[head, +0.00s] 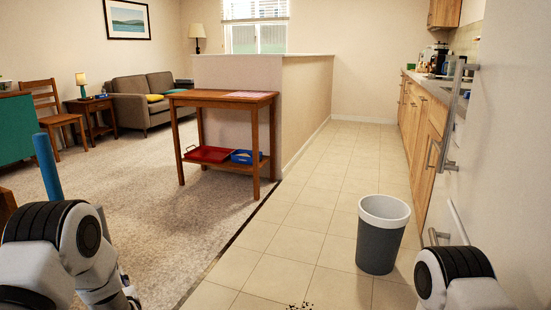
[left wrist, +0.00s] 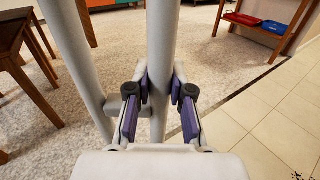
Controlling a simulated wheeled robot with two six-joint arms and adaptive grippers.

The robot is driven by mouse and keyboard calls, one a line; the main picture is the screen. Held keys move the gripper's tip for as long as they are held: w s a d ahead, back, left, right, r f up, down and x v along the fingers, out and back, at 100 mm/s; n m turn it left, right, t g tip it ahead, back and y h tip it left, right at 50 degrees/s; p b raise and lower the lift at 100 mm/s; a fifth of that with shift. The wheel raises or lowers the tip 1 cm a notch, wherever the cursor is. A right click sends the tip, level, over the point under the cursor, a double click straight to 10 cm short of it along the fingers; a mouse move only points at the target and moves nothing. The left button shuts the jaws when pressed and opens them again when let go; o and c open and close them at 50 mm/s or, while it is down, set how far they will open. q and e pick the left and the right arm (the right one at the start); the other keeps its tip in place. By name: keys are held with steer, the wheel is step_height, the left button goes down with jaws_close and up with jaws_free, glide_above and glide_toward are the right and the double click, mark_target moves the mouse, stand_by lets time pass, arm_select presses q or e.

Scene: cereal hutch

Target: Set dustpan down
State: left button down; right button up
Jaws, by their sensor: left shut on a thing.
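My left gripper (left wrist: 160,92) is shut around an upright pale grey pole (left wrist: 162,45) in the left wrist view, its purple pads on either side. A blue grip end of a long handle (head: 47,165) rises above my left arm in the head view and leans slightly. It appears to be the top of the same held handle. The pan at its lower end is hidden in both views. My right arm shows at the lower right of the head view, but its gripper is out of the picture.
A grey bin (head: 380,240) stands on the tiles at right. Dark crumbs (head: 300,306) lie at the bottom edge. A wooden console table (head: 222,99) has a red tray (head: 209,154) and a blue tray (head: 247,158) on its shelf. Carpet and middle tiles are largely clear.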

arm_select(q)
steer(key=s+d+f+m+t+h+b, duration=0.35)
steer(key=s+d+f+m+h, duration=0.3)
steer(key=h, duration=0.55)
steer(key=s+d+r+m+g+h, duration=0.4)
steer(key=s+d+m+g+h, duration=0.3)
steer(key=s+d+m+h, duration=0.6)
step_height(320, 180, up, 32)
steer(key=w+d+n+p, duration=0.1)
steer(key=p, duration=3.7)
steer(key=shift+d+f, duration=0.15)
steer(key=shift+f, duration=0.1)
